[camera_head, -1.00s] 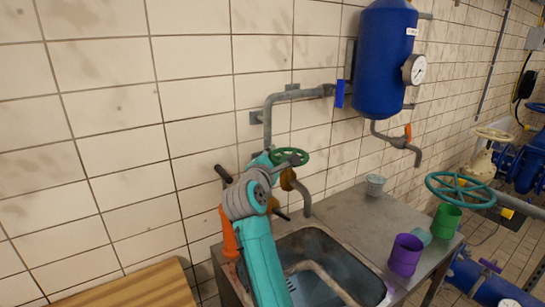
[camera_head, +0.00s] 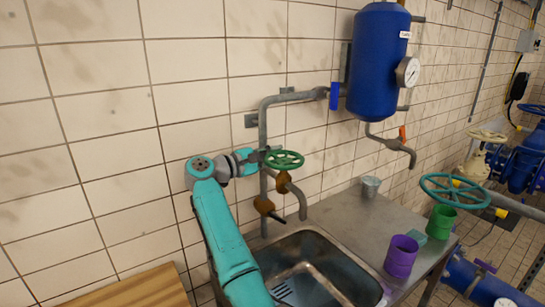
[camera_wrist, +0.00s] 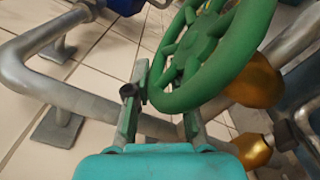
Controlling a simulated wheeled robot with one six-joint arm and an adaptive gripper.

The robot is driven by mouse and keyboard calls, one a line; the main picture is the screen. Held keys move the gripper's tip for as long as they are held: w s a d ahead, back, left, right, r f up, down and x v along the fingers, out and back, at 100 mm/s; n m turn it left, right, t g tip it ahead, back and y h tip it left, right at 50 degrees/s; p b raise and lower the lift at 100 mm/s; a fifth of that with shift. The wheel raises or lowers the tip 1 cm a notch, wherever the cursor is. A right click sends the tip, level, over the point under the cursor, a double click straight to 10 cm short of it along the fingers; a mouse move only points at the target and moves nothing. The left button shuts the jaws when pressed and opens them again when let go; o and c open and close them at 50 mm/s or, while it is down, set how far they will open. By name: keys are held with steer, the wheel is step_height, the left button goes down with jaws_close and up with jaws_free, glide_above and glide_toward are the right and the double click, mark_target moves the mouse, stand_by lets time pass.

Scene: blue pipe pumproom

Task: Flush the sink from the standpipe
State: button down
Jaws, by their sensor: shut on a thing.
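The standpipe (camera_head: 264,135) is a grey pipe running down the tiled wall. A green handwheel (camera_head: 285,159) sits on a brass valve body (camera_head: 284,182), whose grey spout (camera_head: 302,206) curves down over the steel sink (camera_head: 345,262). My gripper (camera_head: 261,157) reaches the wheel from its left side. In the wrist view the wheel (camera_wrist: 205,52) is large, and my gripper (camera_wrist: 160,110) is shut on its near rim. A lower brass fitting (camera_head: 264,205) with a dark handle sits beside the spout. No water shows at the spout. My arm hides the sink's left part.
A grey metal cup (camera_head: 371,186), a purple cup (camera_head: 401,256) and a green cup (camera_head: 442,221) stand on the counter (camera_head: 345,208). A blue tank (camera_head: 378,62) with a gauge (camera_head: 407,72) hangs above. A larger teal wheel (camera_head: 455,190) is at right.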

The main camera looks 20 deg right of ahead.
steer(key=shift+w+d+r+m+g+h, duration=0.1)
steer(key=shift+d+r+m+g+h, duration=0.1)
steer(key=shift+m+g, duration=0.5)
steer(key=shift+d+r+m+g+h, duration=0.2)
steer(key=shift+m+g, duration=0.2)
steer(key=shift+g, duration=0.6)
steer(key=shift+d+m+g, duration=0.15)
steer(key=shift+m+g, duration=0.35)
steer(key=shift+g, duration=0.2)
steer(key=c, duration=1.1)
jaws_free()
steer(key=shift+f, duration=0.15)
